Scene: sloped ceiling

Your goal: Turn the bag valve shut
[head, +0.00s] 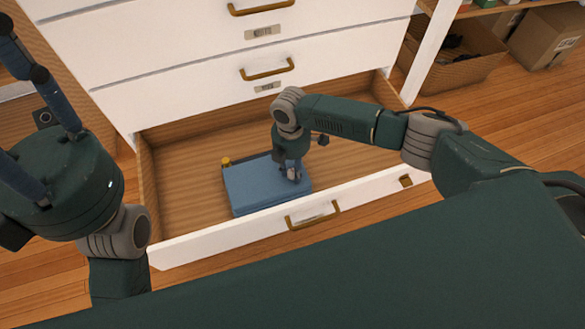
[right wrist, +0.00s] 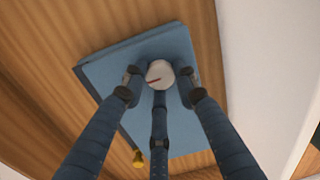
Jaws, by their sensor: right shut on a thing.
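A flat blue bag (head: 250,188) lies in the open drawer, near its front. On it is a round white valve (right wrist: 160,73) with a red mark, clear in the right wrist view. A small yellow fitting (head: 226,161) sits at one corner of the bag; it also shows in the right wrist view (right wrist: 138,160). My right gripper (head: 293,175) reaches down onto the bag. Its fingers (right wrist: 160,85) surround the valve and are shut on it. My left gripper (head: 42,120) is raised at the left, away from the drawer; its fingers look spread and empty.
The open drawer (head: 185,200) has wooden sides and a white front with a brass handle (head: 313,215). Closed white drawers (head: 180,95) rise behind it. The drawer's left part is free.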

